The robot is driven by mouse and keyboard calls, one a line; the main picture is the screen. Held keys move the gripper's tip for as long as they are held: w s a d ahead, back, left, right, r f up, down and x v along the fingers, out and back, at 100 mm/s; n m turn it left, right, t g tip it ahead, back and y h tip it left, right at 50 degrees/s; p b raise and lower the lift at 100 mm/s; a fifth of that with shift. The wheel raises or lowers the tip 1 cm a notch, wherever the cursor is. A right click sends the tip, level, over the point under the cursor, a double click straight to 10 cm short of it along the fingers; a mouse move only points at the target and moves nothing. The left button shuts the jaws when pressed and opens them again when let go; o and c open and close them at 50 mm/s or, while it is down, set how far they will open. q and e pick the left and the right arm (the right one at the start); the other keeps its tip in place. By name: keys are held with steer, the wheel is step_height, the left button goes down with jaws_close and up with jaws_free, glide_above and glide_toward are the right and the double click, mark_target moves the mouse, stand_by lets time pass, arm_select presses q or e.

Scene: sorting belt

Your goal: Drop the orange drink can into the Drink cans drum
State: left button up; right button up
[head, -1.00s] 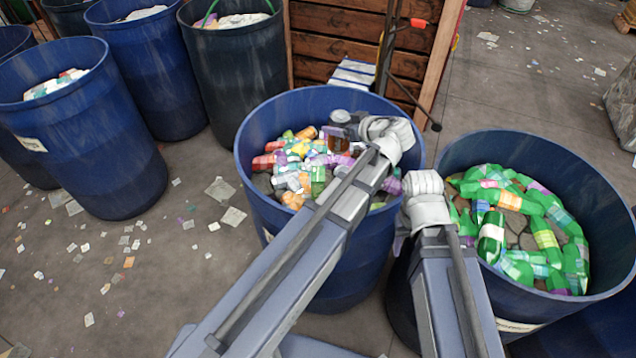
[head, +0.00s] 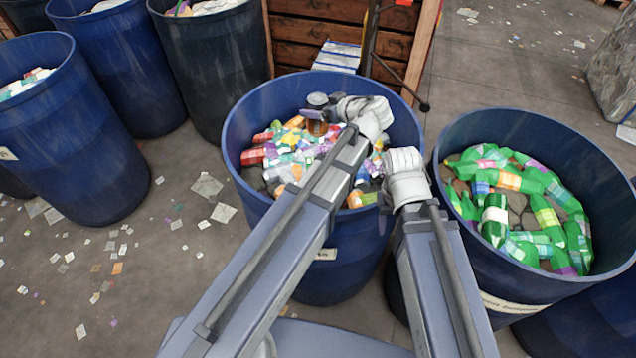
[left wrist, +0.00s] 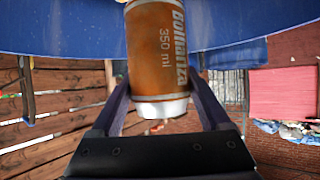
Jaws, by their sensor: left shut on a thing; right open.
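The orange drink can (head: 317,127) is held in my left gripper (head: 318,106), which is shut on it. In the left wrist view the orange can (left wrist: 160,55) sits between the two fingers, its pale end toward the palm. In the head view the can appears over the opening of the middle blue drum (head: 240,110), which holds colourful cans; its height above them is hard to tell. This drum's label (head: 325,254) is mostly hidden by my left arm. My right wrist shows beside the drum's right rim, but its gripper fingers are hidden.
A blue drum (head: 450,150) with green bottles stands at the right. Other blue drums (head: 70,130) and a dark drum (head: 215,70) stand at the left and back. A wooden plank wall (head: 300,45) is behind the middle drum. Litter lies on the floor at left.

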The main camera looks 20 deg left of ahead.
arm_select(q)
step_height(320, 180, down, 4)
steer(key=b, duration=0.2)
steer(key=shift+r+b, duration=0.2)
steer(key=shift+b, duration=0.15)
arm_select(e)
step_height(320, 180, down, 4)
steer(key=shift+r, duration=0.2)
arm_select(q)
steer(key=o, duration=1.2)
steer(key=shift+c, duration=0.2)
steer(key=shift+r, duration=0.1)
arm_select(e)
steer(key=shift+r, duration=0.1)
